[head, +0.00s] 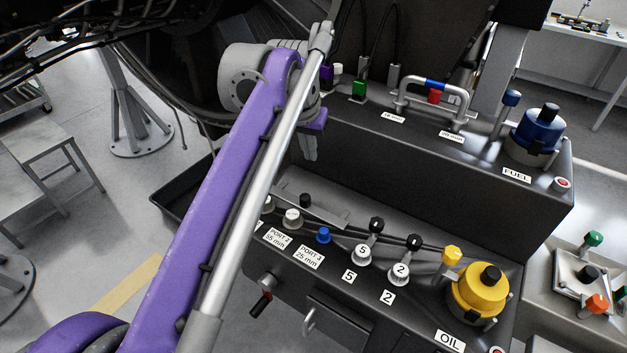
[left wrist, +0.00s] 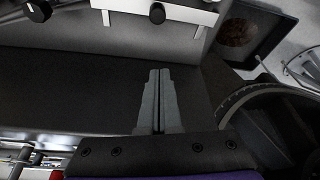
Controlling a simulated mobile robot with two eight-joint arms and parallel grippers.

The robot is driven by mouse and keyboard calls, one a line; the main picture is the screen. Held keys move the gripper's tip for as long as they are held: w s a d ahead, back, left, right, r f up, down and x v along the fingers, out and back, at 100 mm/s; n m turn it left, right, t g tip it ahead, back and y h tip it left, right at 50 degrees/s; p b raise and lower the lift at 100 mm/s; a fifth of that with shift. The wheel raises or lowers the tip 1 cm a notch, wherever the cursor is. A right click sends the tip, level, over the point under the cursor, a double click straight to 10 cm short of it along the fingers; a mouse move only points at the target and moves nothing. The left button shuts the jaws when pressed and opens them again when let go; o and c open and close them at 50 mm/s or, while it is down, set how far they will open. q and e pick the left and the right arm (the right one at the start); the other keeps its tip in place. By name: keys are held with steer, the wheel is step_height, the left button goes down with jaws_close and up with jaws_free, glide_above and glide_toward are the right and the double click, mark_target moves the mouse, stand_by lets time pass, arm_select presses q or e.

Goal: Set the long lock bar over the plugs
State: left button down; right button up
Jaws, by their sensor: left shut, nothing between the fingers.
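A flat grey bar with a black knob (head: 318,207), which I take to be the long lock bar, lies on the lower ledge of the console, partly hidden by my left arm. A pale bar with a black knob also shows at the top of the left wrist view (left wrist: 178,14). My left gripper (head: 309,157) is shut and empty, pointing down above the ledge, apart from the bar. It also shows in the left wrist view (left wrist: 158,75). On the upper shelf stand a green plug (head: 359,88), a purple plug (head: 326,73) and a red plug (head: 434,95). My right gripper is out of view.
A blue FUEL cap (head: 537,130) and a yellow OIL cap (head: 478,292) stand to the right. White dials (head: 362,255), a blue knob (head: 323,235) and black-knobbed levers line the lower front.

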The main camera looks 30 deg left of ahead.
mark_target(304, 194)
arm_select(q)
steer(key=x, duration=0.6)
steer(key=b+x, duration=0.1)
steer(key=x, duration=0.3)
steer(key=shift+s+f, duration=0.2)
steer(key=shift+s, duration=0.05)
steer(key=s, duration=0.3)
steer(key=shift+s+d+r, duration=0.15)
steer(key=shift+d+r, duration=0.05)
steer(key=shift+d, duration=0.15)
steer(key=shift+s, duration=0.2)
steer(key=shift+s, duration=0.1)
steer(key=shift+s+p, duration=0.35)
steer(key=shift+s, duration=0.6)
